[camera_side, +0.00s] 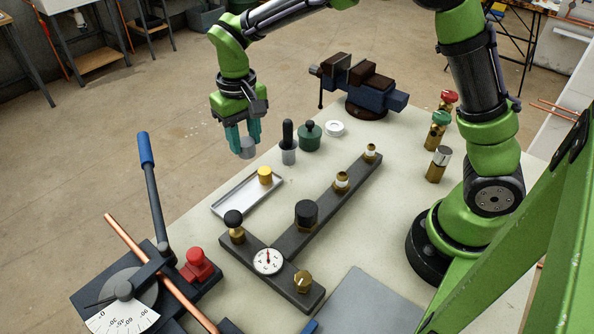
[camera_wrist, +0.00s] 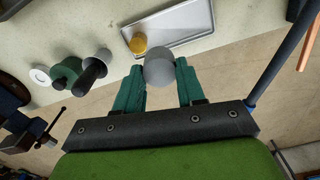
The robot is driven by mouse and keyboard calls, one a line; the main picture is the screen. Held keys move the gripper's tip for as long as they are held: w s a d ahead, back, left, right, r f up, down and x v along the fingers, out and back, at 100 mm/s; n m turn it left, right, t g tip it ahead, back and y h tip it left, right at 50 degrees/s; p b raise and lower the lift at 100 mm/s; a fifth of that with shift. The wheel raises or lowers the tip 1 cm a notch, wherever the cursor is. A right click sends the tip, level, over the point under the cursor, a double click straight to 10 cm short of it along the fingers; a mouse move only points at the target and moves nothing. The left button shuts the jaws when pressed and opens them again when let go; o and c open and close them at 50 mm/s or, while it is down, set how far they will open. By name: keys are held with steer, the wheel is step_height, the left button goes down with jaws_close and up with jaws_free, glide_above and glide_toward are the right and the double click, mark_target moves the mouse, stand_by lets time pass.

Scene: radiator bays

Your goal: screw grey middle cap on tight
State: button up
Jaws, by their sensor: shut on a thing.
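My gripper (camera_side: 245,138) is shut on the grey cap (camera_side: 247,149) and holds it in the air near the tray, away from the bar. In the wrist view the grey cap (camera_wrist: 159,68) sits between the teal fingertips (camera_wrist: 160,75). The dark bar (camera_side: 325,202) on the bench carries a row of three posts. The middle post (camera_side: 341,182) is brass and white with no cap on it. The far post (camera_side: 370,152) is also bare. The near post wears a black cap (camera_side: 306,213).
A white tray (camera_side: 232,198) holds a yellow cap (camera_side: 265,175). Behind it stand a black-handled tool (camera_side: 288,140), a green pot (camera_side: 310,138) and a white ring (camera_side: 334,128). A gauge (camera_side: 268,261) and black-topped valve (camera_side: 234,224) are at the bar's near end. A vise (camera_side: 365,88) stands behind.

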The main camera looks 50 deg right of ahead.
steer(key=s+d, duration=0.3)
steer(key=s, duration=0.2)
steer(key=s+d, duration=0.4)
steer(key=s, duration=0.2)
steer(key=s+d+r, duration=0.1)
steer(key=s+d, duration=0.3)
steer(key=s, duration=0.1)
steer(key=shift+s+d, duration=0.15)
steer(key=shift+s, duration=0.2)
glide_above(342, 174)
steer(key=shift+f, duration=2.15)
steer(key=shift+f, duration=1.1)
steer(key=o, duration=1.1)
step_height(342, 174, up, 17)
steer(key=shift+f, duration=0.1)
